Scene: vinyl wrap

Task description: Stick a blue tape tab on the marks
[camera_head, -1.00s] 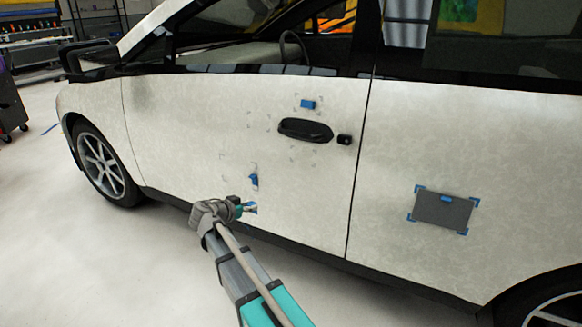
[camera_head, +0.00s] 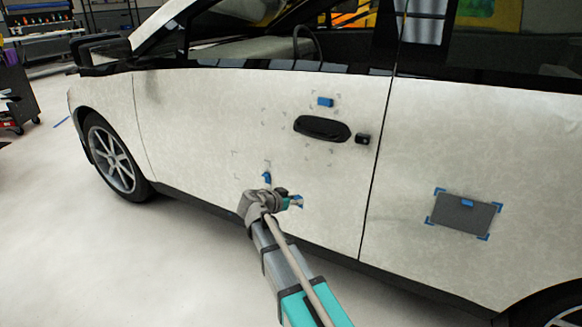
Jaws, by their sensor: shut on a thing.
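My gripper (camera_head: 292,201) is low in front of the white car door (camera_head: 200,130). It is shut on a small blue tape tab (camera_head: 299,202), partly hidden by the fingers. Whether this tab touches the door, I cannot tell. A wider blue tab (camera_head: 325,102) is above the black door handle (camera_head: 322,128). Faint grey corner marks (camera_head: 236,153) show on the door left of and around the handle.
A grey panel (camera_head: 462,215) with blue tape at its corners and top is on the rear door at right. The front wheel (camera_head: 112,159) and mirror are at left. A dark cart (camera_head: 17,100) stands at far left. The floor (camera_head: 100,260) at lower left is clear.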

